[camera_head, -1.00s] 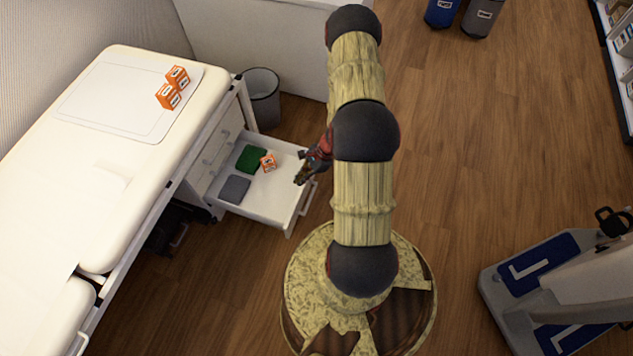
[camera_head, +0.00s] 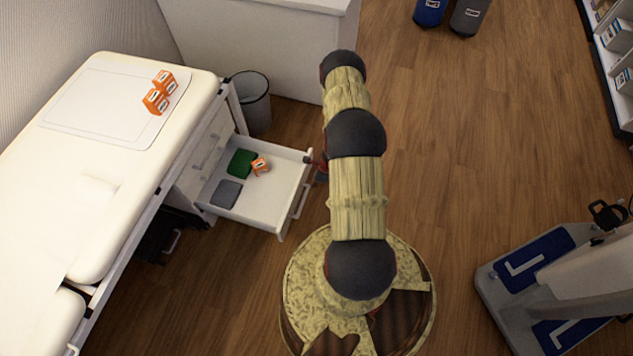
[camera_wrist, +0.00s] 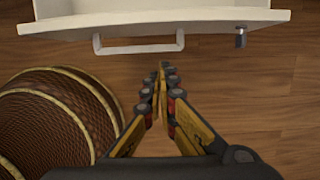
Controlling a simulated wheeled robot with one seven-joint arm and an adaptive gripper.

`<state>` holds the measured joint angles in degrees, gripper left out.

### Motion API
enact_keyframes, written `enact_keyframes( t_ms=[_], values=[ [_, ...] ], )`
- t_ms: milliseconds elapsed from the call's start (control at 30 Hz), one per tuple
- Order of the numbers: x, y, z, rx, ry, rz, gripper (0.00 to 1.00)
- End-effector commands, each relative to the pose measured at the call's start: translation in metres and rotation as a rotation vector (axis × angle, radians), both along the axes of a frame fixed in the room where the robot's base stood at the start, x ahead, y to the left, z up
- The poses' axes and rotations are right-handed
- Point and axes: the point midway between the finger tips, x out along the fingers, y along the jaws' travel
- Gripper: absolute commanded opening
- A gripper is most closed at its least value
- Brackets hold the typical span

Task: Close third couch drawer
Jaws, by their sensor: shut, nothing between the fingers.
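The open drawer (camera_head: 255,205) sticks out from the side of the white couch (camera_head: 75,210) in the head view. It holds a green folded item (camera_head: 242,163), a grey folded item (camera_head: 226,193) and an orange-and-white box (camera_head: 260,166). In the wrist view, the drawer front (camera_wrist: 150,20) and its handle (camera_wrist: 138,46) lie ahead. In the head view my arm mostly hides the gripper.
Several orange boxes (camera_head: 158,95) sit on the couch top. A bin (camera_head: 252,105) stands beyond the drawer. My round base is close in front of it. Open wood floor (camera_head: 470,150) lies to the right, with a scale-like device (camera_head: 545,280) at lower right.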

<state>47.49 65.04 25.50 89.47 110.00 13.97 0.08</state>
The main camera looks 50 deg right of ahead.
Motion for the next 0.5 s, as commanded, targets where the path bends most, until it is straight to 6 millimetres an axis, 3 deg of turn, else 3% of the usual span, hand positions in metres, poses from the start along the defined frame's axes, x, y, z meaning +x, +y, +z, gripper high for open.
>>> enact_keyframes(
  t_ms=[33, 233, 500],
  values=[
    [0.002, 0.002, -0.014, 0.002, 0.001, 0.000, 0.00],
    [0.010, 0.005, -0.049, 0.001, 0.000, 0.001, 0.00],
    [0.042, 0.017, -0.046, -0.001, -0.002, 0.003, 0.00]
  ],
)
